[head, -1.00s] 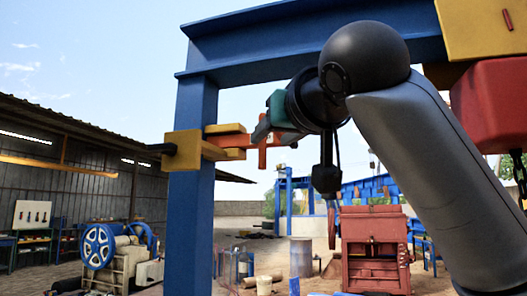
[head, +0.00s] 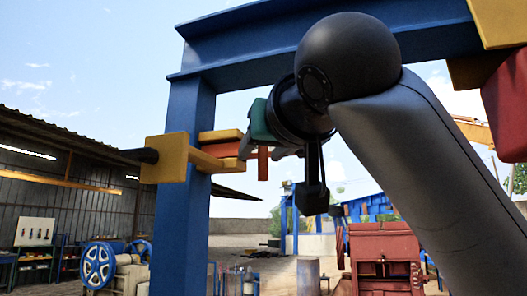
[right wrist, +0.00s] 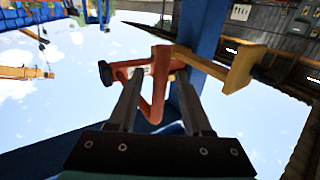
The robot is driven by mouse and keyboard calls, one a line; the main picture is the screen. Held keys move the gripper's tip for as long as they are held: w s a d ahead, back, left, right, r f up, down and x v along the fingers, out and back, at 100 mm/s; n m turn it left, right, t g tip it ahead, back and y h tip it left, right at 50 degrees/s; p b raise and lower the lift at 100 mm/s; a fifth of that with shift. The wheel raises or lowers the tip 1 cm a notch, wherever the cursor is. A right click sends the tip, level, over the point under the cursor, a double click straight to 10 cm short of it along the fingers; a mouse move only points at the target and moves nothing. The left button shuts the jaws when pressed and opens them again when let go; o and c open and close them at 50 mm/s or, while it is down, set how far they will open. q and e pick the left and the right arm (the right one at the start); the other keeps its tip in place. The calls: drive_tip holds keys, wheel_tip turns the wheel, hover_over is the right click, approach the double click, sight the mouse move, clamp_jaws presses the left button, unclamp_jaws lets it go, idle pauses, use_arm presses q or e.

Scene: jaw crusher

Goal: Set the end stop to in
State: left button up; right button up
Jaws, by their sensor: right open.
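The end stop is an orange-red piece (head: 263,165) with a bar held between yellow plates (head: 215,162) on the blue column (head: 185,220). In the head view, part of it hangs below my right gripper (head: 266,150), which hides the rest. In the right wrist view, the orange-red piece (right wrist: 160,85) with a dark knob at one end lies across and between the fingers of my right gripper (right wrist: 158,76). The jaws are open, a finger on either side of it; I cannot tell whether they touch it. The yellow bracket (right wrist: 238,70) is beside it. My left gripper is not in view.
A blue beam (head: 240,50) runs overhead from the column, with a yellow block (head: 498,20) and a red block (head: 507,105) at the right. A red machine (head: 385,255) stands beyond, and a shed (head: 70,165) is at the left.

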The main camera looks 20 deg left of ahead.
clamp_jaws()
idle(1.3)
